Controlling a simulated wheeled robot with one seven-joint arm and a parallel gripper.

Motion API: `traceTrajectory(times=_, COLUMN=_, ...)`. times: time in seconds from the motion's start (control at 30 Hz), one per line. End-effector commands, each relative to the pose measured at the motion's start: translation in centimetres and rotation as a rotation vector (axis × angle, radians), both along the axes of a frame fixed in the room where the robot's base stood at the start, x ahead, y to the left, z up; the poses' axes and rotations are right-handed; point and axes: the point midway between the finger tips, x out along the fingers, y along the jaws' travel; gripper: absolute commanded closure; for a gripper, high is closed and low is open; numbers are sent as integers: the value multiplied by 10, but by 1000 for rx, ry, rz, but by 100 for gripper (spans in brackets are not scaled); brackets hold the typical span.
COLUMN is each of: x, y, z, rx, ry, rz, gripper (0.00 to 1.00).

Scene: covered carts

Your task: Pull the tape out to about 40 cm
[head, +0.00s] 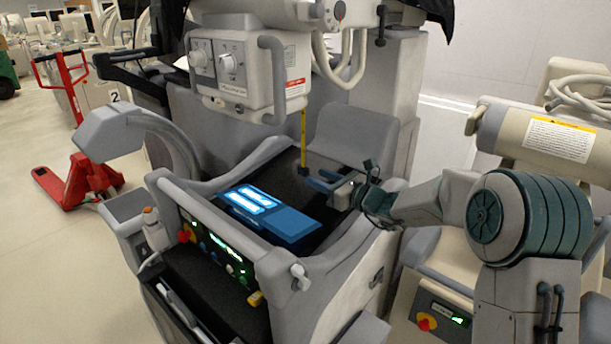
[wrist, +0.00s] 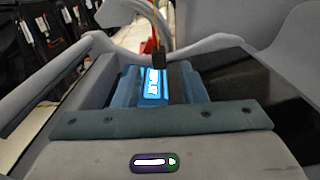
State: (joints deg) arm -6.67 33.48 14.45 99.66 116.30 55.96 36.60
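The tape (head: 303,138) is a thin yellow strip hanging straight down from under the pale overhead unit, with a dark end piece (head: 304,172) at its bottom. My gripper (head: 317,179) reaches in from the right at about the height of that end piece, with its blue fingers apart. In the wrist view the dark end piece (wrist: 158,61) appears just beyond my fingertips (wrist: 160,72), with the yellow strip rising from it. A gap shows between the fingers and nothing is visibly held. Whether a finger touches the end piece, I cannot tell.
A blue panel with lit screens (head: 268,212) lies on the cart's dark top, left of my gripper. A grey rail (head: 215,222) borders the cart's front, and a tall grey body (head: 352,140) stands behind. A red pallet jack (head: 85,180) stands far left.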

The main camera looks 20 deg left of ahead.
Motion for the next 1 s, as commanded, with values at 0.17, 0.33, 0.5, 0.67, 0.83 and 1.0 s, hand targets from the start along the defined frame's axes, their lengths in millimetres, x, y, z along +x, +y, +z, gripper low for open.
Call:
traceTrajectory(times=0.17, x=-14, y=-34, z=-1, rx=-1, ry=0, rz=-2, gripper=62)
traceTrajectory(times=0.33, x=-21, y=-50, z=-1, rx=-1, ry=-1, rz=0, gripper=62)
traceTrajectory(times=0.5, x=-23, y=-54, z=-1, rx=-1, ry=0, rz=1, gripper=62)
traceTrajectory(times=0.67, x=-23, y=-54, z=0, rx=-1, ry=0, rz=1, gripper=62)
traceTrajectory(times=0.83, x=-31, y=-55, z=2, rx=-33, ry=-24, rz=19, gripper=62)
traceTrajectory(times=1.0, x=-74, y=-63, z=8, rx=-229, ry=-168, rz=132, gripper=62)
